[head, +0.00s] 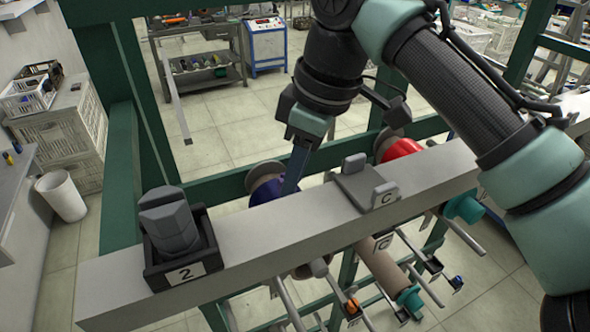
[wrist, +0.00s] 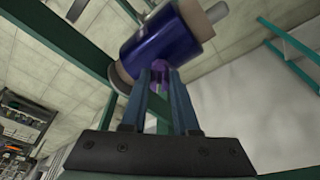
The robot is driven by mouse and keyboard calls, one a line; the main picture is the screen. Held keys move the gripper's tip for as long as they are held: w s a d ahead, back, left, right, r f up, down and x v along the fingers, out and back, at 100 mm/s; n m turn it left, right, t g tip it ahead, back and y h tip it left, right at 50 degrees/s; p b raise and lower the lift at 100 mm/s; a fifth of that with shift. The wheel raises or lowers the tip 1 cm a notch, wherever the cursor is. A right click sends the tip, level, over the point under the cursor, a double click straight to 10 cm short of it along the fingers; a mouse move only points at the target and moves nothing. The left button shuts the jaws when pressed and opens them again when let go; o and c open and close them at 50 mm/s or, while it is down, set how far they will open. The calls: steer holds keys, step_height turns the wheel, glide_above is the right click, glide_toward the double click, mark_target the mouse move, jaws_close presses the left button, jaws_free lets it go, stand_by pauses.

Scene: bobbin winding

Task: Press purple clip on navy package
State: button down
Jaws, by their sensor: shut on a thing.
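The navy package (wrist: 160,45) is a shiny dark blue bobbin on a spindle, just beyond my fingertips in the wrist view. In the head view the navy package (head: 263,198) shows partly, behind the grey beam and beside my fingers. My gripper (wrist: 160,76) is shut on the purple clip (wrist: 161,70), which sits between the blue fingertips at the package's lower edge. I cannot tell whether the clip touches the package. In the head view my gripper (head: 292,182) points down behind the beam, and the clip is hidden there.
A grey beam (head: 250,237) crosses the front. It carries a black tray (head: 152,275) labelled 2 with a grey block, and a grey holder (head: 352,185) labelled C. A red package (head: 402,149) is to the right of my gripper. Green frame bars (head: 215,188) run behind the beam.

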steer(key=shift+f, duration=0.4)
stand_by(0.6)
steer(key=shift+r, duration=0.1)
steer(key=shift+w+a+p+v, duration=0.1)
steer(key=shift+a+p+v, duration=0.1)
steer(key=shift+p+v, duration=0.8)
steer(key=shift+w+a+p+v, duration=0.1)
steer(key=shift+a+p+v, duration=0.1)
steer(key=shift+p+v, duration=0.8)
steer(key=shift+w+a+p+v, duration=0.1)
steer(key=shift+a+p+v, duration=0.15)
steer(key=shift+p+v, duration=0.7)
